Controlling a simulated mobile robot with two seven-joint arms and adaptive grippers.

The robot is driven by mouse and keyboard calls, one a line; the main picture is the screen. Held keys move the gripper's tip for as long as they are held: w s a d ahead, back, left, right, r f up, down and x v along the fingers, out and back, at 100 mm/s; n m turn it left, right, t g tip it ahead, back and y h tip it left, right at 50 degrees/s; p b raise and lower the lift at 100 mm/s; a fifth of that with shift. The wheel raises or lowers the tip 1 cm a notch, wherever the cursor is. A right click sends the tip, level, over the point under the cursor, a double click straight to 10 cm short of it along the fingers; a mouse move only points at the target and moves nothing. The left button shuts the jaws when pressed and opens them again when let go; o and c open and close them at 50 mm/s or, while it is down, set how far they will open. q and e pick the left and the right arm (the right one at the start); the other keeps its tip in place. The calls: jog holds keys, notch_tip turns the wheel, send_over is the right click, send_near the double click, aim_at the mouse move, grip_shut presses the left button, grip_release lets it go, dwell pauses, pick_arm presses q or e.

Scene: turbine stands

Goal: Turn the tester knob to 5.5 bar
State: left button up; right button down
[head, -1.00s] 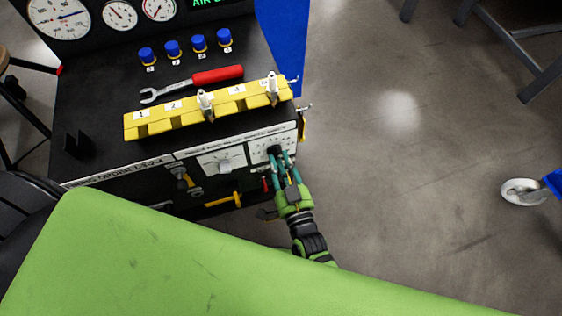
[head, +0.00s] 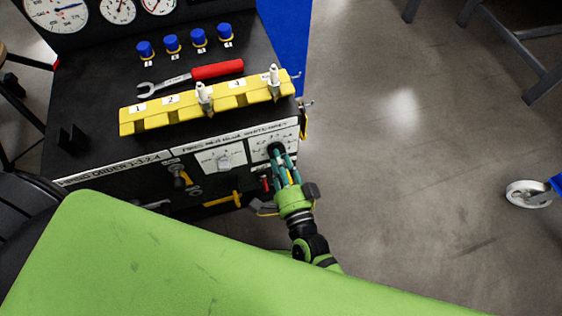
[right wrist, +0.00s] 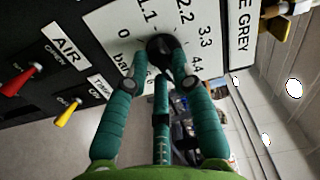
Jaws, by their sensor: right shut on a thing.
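The black tester knob (head: 276,149) sits on a white dial plate (head: 262,140) at the right of the bench's front panel. In the right wrist view the knob (right wrist: 160,46) is ringed by printed numbers 0, 1.1, 2.2, 3.3 and 4.4; the lower numbers are partly hidden by a finger. My right gripper (head: 281,162) has its teal fingers closed around the knob, and they also show in the right wrist view (right wrist: 166,75). I cannot read where the knob points. My left gripper is not in view.
AIR (right wrist: 66,50) and other labels stand beside red and yellow levers (right wrist: 68,111). A yellow rack (head: 215,100), a red-handled wrench (head: 215,71) and several blue caps (head: 198,37) are on the bench top. Open floor lies right.

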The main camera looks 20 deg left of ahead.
jog(key=shift+m+b, duration=0.35)
jog(key=shift+m, duration=0.75)
jog(key=c, duration=1)
grip_release()
jog(key=shift+c, duration=0.2)
jog(key=v, duration=1.2)
